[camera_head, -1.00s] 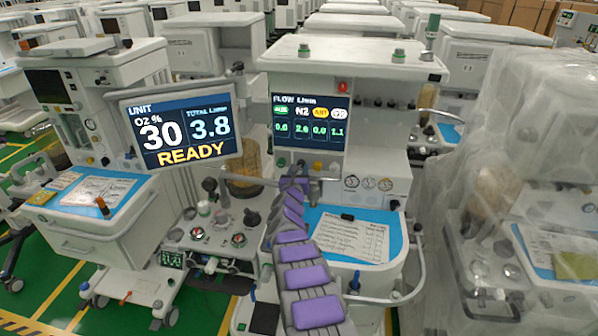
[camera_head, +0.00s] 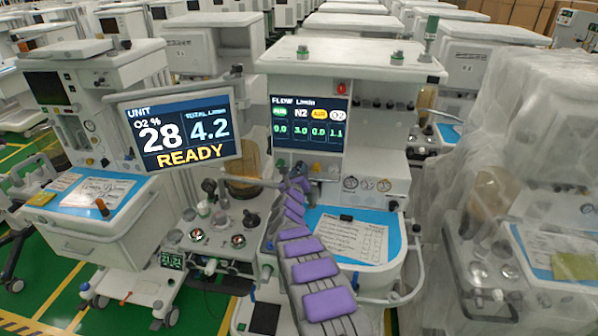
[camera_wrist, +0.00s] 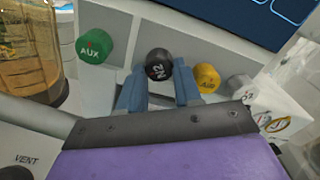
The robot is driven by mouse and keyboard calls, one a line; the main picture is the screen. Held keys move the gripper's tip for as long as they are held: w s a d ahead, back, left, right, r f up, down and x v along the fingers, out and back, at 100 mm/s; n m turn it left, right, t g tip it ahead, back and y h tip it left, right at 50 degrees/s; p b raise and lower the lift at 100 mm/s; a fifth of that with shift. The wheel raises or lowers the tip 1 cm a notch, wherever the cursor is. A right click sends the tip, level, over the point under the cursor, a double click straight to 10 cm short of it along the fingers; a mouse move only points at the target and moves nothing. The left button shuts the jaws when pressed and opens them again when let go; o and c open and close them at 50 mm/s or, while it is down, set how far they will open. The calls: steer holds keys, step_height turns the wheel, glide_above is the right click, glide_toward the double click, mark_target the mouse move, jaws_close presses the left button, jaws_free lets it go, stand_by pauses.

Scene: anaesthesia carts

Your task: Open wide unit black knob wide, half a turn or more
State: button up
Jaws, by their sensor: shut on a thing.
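The wide unit (camera_head: 350,60) stands in the middle of the head view, with a row of knobs under its flow screen (camera_head: 309,122). In the wrist view, the round black knob (camera_wrist: 159,64) is marked N2, and its lettering is tilted. My gripper (camera_wrist: 160,76) has its blue-grey fingers on either side of this knob and is shut on it. In the head view my purple-padded arm hides most of the gripper and the black knob. The flow screen reads 3.0 under N2.
A green AUX knob (camera_wrist: 94,46) is left of the black knob, and a yellow knob (camera_wrist: 207,78) and a pale knob (camera_wrist: 240,84) are close on its right. The tilted monitor (camera_head: 178,130) reads 28 and 4.2. A paper sheet (camera_head: 345,240) lies on the blue worktop.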

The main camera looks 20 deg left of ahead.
steer(key=shift+s+a+r, duration=0.15)
steer(key=shift+s+a, duration=0.05)
steer(key=shift+a, duration=0.15)
steer(key=o, duration=0.9)
steer(key=shift+s, duration=0.15)
steer(key=shift+o, duration=0.7)
steer(key=shift+w, duration=0.2)
steer(key=shift+d, duration=0.2)
